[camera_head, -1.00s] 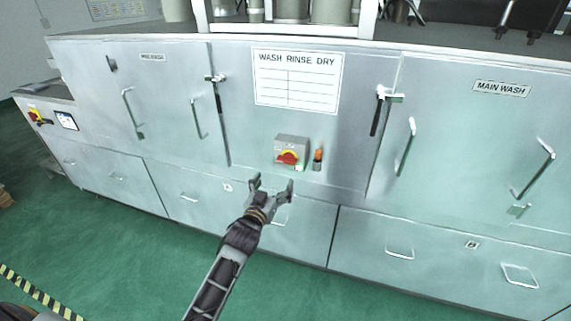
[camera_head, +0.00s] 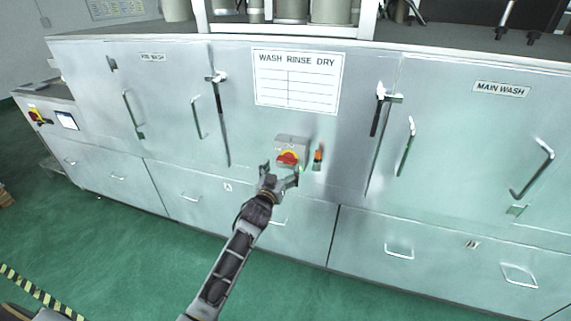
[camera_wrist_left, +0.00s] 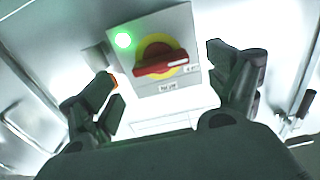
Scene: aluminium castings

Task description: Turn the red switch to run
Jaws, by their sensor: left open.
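The red switch (camera_head: 288,158) sits on a yellow disc on a grey box (camera_head: 292,143) fixed to the washer's front panel. In the left wrist view the red switch (camera_wrist_left: 160,60) is a bar lying roughly across the picture, tilted slightly, with a lit green lamp (camera_wrist_left: 123,40) beside it and a small label below. My left gripper (camera_head: 279,172) is open and empty, just below and in front of the switch. In the left wrist view its two fingers (camera_wrist_left: 165,78) stand apart on either side of the box's lower part, not closed on the switch. My right gripper is not in view.
An orange-topped fitting (camera_head: 318,157) is just right of the switch box. Door handles (camera_head: 406,147) and latches (camera_head: 381,96) stick out from the panels. A second red-yellow switch (camera_head: 36,116) is at far left. The green floor (camera_head: 120,240) in front is clear.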

